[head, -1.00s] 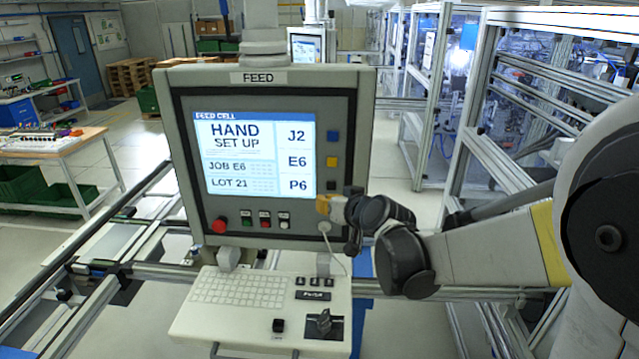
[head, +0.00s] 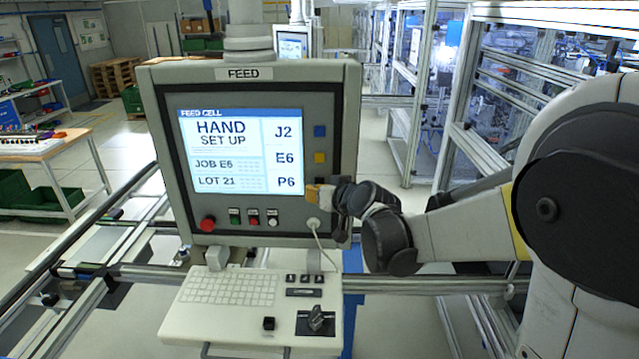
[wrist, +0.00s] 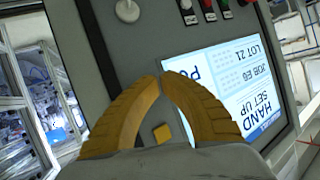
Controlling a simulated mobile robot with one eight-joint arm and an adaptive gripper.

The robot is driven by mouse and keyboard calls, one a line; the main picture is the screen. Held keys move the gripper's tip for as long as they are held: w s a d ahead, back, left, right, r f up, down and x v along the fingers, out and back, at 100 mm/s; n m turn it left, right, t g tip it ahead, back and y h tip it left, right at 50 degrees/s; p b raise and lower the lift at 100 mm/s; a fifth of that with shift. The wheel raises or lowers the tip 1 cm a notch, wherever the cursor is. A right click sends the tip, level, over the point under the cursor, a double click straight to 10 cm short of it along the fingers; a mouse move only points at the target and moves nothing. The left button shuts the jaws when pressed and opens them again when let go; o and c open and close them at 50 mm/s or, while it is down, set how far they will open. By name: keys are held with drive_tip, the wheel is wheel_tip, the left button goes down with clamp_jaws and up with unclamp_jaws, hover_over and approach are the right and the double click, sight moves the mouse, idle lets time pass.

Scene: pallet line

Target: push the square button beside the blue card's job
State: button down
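The FEED panel (head: 349,110) stands ahead with a lit screen (head: 225,175) reading HAND SET UP, JOB E6 and LOT 21. Its right column reads J2, E6, P6 from top to bottom. Beside these sit a blue square button (head: 320,131), a yellow one (head: 320,157) and a black one (head: 320,182). My gripper (head: 312,193) is just below the black button, close to the panel face. In the wrist view its yellow fingers (wrist: 161,76) meet at the tips, with nothing between them. The yellow button (wrist: 162,132) shows between the fingers. I make out no blue card.
A red round button (head: 207,224) and a row of small switches (head: 253,219) lie below the screen. A cable plug (head: 313,224) sits under my gripper. A keyboard shelf (head: 190,322) juts out below. Metal rails and framed cells stand around.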

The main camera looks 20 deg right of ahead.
drive_tip(key=shift+w, duration=0.1)
idle(0.7)
drive_tip(key=shift+w+d, duration=0.15)
drive_tip(key=shift+w, duration=0.2)
drive_tip(key=shift+w+d+b, duration=0.15)
drive_tip(key=shift+w+b, duration=0.2)
drive_tip(key=shift+w, duration=0.1)
idle(0.7)
drive_tip(key=shift+s, duration=0.1)
drive_tip(key=shift+s+a, duration=0.3)
drive_tip(key=shift+s, duration=0.5)
drive_tip(key=shift+s+a, duration=0.25)
drive_tip(key=shift+s, duration=0.55)
drive_tip(key=shift+s+a, duration=0.25)
drive_tip(key=shift+s, duration=0.5)
drive_tip(key=shift+s+a, duration=0.25)
drive_tip(key=shift+s, duration=0.55)
